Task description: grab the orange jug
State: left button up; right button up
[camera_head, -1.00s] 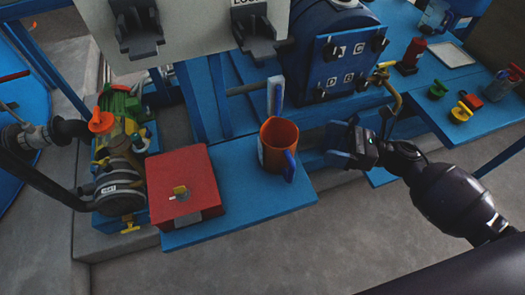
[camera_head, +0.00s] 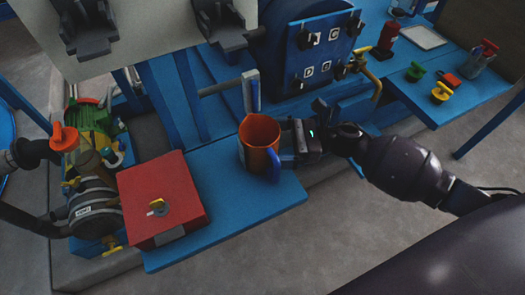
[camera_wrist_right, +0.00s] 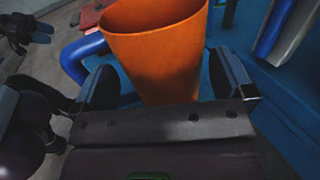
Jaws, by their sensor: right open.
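The orange jug (camera_head: 259,133) stands upright on the blue shelf, its blue handle toward the front. It also fills the upper middle of the right wrist view (camera_wrist_right: 160,50). My right gripper (camera_head: 284,143) is at the jug's right side. In the right wrist view, its open fingers (camera_wrist_right: 165,78) stand on either side of the jug's body, with the blue handle beyond the left finger. I cannot tell whether either finger touches it. My left gripper is not in view.
A red box (camera_head: 163,200) sits left of the jug on the blue shelf (camera_head: 232,208). An upright grey-and-blue lever (camera_head: 251,92) stands just behind the jug. The blue autoclave door (camera_head: 318,55) is behind to the right. A side table holds yellow and green knobs.

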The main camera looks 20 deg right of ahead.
aim_at(263, 143)
jog(key=x, duration=0.2)
jog(key=shift+w+a+f, duration=0.15)
jog(key=shift+a+f, duration=0.05)
jog(key=shift+w+a, duration=0.1)
jog(key=shift+a, duration=0.2)
jog(key=shift+a+r, duration=0.1)
jog(key=shift+a, duration=0.05)
jog(key=c, duration=0.7)
